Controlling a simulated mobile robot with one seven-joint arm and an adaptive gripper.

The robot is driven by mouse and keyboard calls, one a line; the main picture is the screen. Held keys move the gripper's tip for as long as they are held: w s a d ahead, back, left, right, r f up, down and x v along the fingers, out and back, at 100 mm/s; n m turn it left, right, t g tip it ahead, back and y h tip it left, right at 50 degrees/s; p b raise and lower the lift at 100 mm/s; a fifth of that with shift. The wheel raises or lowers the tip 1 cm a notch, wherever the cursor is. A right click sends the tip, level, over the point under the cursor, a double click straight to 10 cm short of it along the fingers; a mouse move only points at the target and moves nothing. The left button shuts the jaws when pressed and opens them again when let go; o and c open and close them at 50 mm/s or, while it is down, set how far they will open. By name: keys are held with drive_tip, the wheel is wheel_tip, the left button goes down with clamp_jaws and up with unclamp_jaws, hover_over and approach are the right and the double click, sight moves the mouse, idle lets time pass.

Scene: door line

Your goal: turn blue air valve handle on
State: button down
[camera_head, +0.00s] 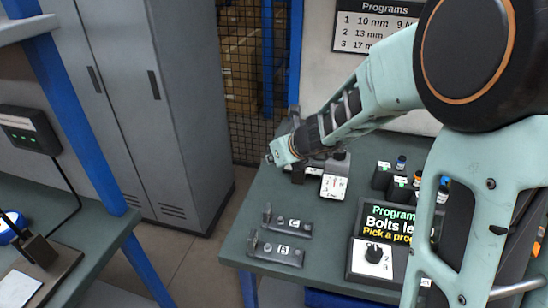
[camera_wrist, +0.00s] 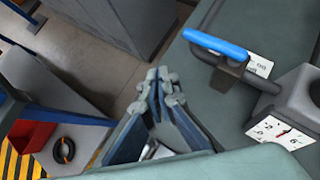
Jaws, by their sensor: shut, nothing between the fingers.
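The blue air valve handle (camera_wrist: 215,44) shows in the wrist view at the upper right, on a dark pipe beside a label that reads partly as "ON"/"off" style small text I cannot make out. A white gauge with a red needle (camera_wrist: 280,133) is mounted near it; the gauge also shows in the head view (camera_head: 334,188). My gripper (camera_wrist: 165,78) is shut and empty, to the left of the handle and apart from it in the wrist view. In the head view my gripper (camera_head: 272,157) is over the bench's far left edge; the handle is hidden there behind my arm.
The green bench (camera_head: 260,215) carries brackets marked C (camera_head: 290,225) and B (camera_head: 280,253), a dial box (camera_head: 372,258), a program screen (camera_head: 388,220) and small dark cups. A grey cabinet (camera_head: 185,100) and mesh fence stand behind. A second bench is at left.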

drive_tip(key=s+r+p, duration=0.2)
drive_tip(key=s+r, duration=0.3)
drive_tip(key=shift+a, duration=0.3)
drive_tip(key=shift+r, duration=0.1)
